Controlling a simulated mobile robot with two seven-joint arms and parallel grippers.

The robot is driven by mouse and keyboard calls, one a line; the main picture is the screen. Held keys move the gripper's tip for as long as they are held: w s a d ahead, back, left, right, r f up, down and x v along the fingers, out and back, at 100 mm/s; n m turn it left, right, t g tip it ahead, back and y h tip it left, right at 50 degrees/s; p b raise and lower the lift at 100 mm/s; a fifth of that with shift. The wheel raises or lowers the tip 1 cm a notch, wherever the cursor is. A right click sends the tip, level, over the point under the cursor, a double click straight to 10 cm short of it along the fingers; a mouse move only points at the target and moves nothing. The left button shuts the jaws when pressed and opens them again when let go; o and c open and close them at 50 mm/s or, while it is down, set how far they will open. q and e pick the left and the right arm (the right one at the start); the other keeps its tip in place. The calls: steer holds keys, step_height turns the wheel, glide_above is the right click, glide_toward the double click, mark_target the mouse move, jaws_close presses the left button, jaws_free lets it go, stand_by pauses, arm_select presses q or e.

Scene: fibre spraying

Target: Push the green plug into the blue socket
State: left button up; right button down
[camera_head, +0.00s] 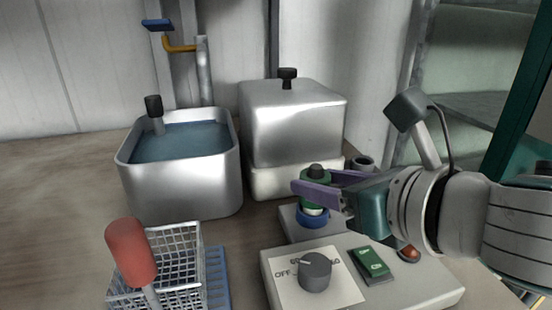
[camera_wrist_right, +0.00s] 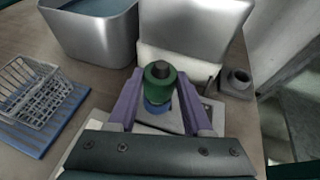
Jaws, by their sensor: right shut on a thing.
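The green plug (camera_head: 318,174) has a dark top and stands roughly upright between the purple fingers of my right gripper (camera_head: 318,190). My right gripper is shut on it, one finger on each side, as the right wrist view also shows around the plug (camera_wrist_right: 160,86). The blue socket (camera_head: 312,220) is a blue ring on a grey base directly below the plug; it also shows in the right wrist view (camera_wrist_right: 156,109). A pale and green lower part of the plug shows just above the blue ring. I cannot tell how deep it sits. My left gripper is not in view.
A grey control box with a dial (camera_head: 314,270), a green switch (camera_head: 374,262) and a red button stands in front. A wire basket (camera_head: 180,250) with a red handle (camera_head: 130,250) is at left. A water-filled metal tank (camera_head: 180,190) and a lidded metal box (camera_head: 290,120) stand behind.

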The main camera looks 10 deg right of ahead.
steer(key=shift+f, duration=0.5)
steer(key=shift+c, duration=1.2)
jaws_free()
steer(key=p+v, duration=0.1)
steer(key=v, duration=0.9)
